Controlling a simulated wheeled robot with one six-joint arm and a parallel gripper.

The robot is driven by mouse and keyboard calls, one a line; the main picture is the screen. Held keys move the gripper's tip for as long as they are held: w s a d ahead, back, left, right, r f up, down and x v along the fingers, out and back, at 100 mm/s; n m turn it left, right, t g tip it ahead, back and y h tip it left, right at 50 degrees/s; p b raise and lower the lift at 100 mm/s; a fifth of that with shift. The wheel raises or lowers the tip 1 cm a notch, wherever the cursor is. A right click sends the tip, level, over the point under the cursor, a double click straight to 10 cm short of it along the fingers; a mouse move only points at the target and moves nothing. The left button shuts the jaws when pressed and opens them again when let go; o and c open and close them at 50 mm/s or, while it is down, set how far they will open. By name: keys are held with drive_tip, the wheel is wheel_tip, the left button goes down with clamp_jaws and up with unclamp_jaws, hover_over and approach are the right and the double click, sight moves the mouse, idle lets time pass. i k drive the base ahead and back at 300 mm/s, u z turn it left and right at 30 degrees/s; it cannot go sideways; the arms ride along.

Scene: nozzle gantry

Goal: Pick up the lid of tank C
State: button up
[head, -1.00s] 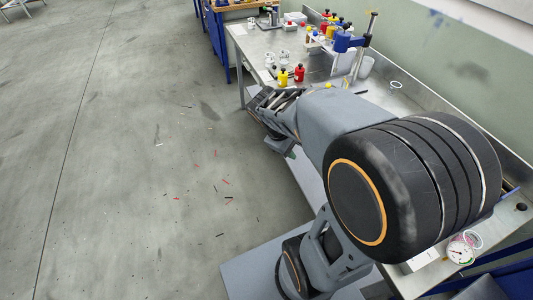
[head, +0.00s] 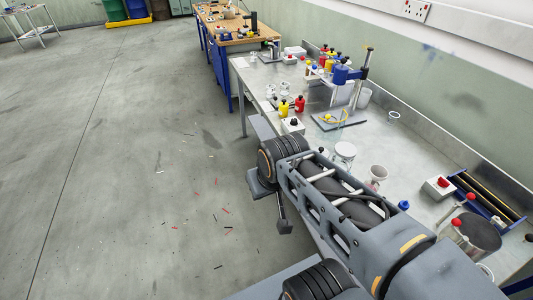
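No letter C is legible, so I cannot tell which container is tank C or which lid belongs to it. On the steel bench, a yellow bottle (head: 284,109) and a red bottle (head: 300,105) with dark tops stand side by side. A clear jar with a pale round top (head: 344,151) stands beside my arm, nearer than the bottles. A large grey round vessel (head: 478,236) is at the right. My arm extends along the bench's left edge. Grey parts hang below its far joint over the floor side; I cannot make out my gripper's fingers or their opening.
The blue-headed gantry (head: 346,75) stands on the bench with several coloured bottles behind it. A clear cup (head: 377,174), a red-button box (head: 438,187) and a blue tray (head: 488,197) lie along the right. The wall borders the bench; the floor at left is open.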

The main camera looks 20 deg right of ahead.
sight(321, 150)
drive_tip(key=z, duration=1.4)
